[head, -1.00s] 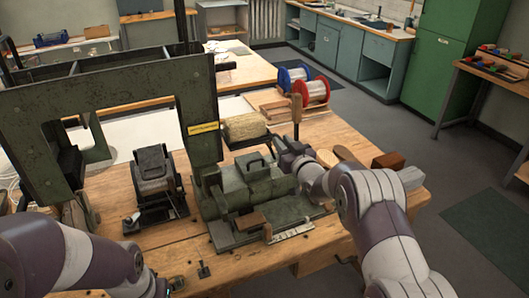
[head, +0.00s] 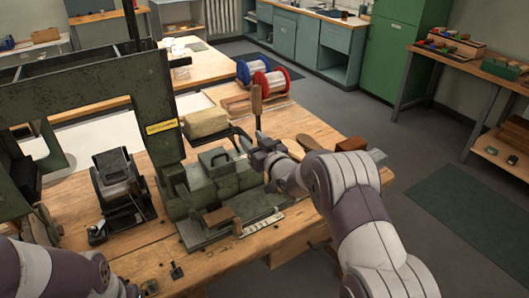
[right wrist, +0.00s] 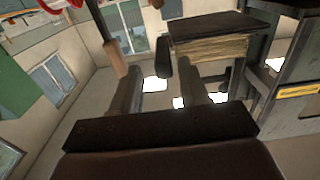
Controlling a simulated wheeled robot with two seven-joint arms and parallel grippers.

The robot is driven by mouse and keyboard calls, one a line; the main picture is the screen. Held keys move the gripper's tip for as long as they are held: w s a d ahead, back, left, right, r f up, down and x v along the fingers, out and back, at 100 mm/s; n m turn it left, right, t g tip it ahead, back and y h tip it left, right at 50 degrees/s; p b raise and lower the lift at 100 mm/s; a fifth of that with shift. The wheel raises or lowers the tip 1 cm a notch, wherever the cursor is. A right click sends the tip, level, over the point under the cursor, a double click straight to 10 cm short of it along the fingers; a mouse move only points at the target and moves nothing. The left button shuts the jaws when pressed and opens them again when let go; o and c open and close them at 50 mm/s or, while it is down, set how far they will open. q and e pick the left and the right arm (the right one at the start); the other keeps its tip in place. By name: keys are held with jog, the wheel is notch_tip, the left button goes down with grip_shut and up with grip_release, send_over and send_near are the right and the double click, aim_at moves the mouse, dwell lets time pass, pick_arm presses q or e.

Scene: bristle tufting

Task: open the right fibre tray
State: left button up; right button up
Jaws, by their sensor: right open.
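A dark fibre tray (head: 229,134) holding a tan block of fibre (head: 205,122) juts from the right side of the green machine frame. The right wrist view, which looks upside down, shows the tray (right wrist: 222,25), the fibre block (right wrist: 212,48) and a dark knob-like part (right wrist: 163,53). My right gripper (head: 252,142) is open and empty, close to the tray's right end. In the wrist view the knob-like part appears between its fingers (right wrist: 160,92), without clear contact.
A wooden-handled lever (head: 257,100) stands close behind my right gripper. The green lidded box (head: 214,162) lies just left of it. Red (head: 270,82) and blue (head: 250,69) spools stand behind. A brown block (head: 351,145) lies beside my right arm.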

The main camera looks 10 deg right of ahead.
jog(key=v, duration=0.9)
jog(key=shift+s+b, duration=0.2)
jog(key=shift+b, duration=0.25)
jog(key=shift+d, duration=0.15)
jog(key=s+d+f+m+g+h, duration=0.1)
jog(key=s+d+f+g+h, duration=0.15)
jog(key=f, duration=0.25)
jog(key=s+d+f+m+g+h, duration=0.1)
jog(key=s+d+f+g+h, duration=0.15)
jog(key=f+g, duration=0.2)
jog(key=s+f+m+g+h+p, duration=0.15)
jog(key=s+g, duration=0.25)
jog(key=s, duration=0.5)
jog(key=s+a+r+g+p, duration=0.2)
jog(key=s+r, duration=0.1)
jog(key=s, duration=0.5)
jog(key=s+a+r+g+p, duration=0.2)
jog(key=s+r+p, duration=0.1)
jog(key=s, duration=0.5)
jog(key=shift+a+r+g+y, duration=0.2)
jog(key=shift+r+g+y, duration=0.2)
jog(key=shift+r+y, duration=0.1)
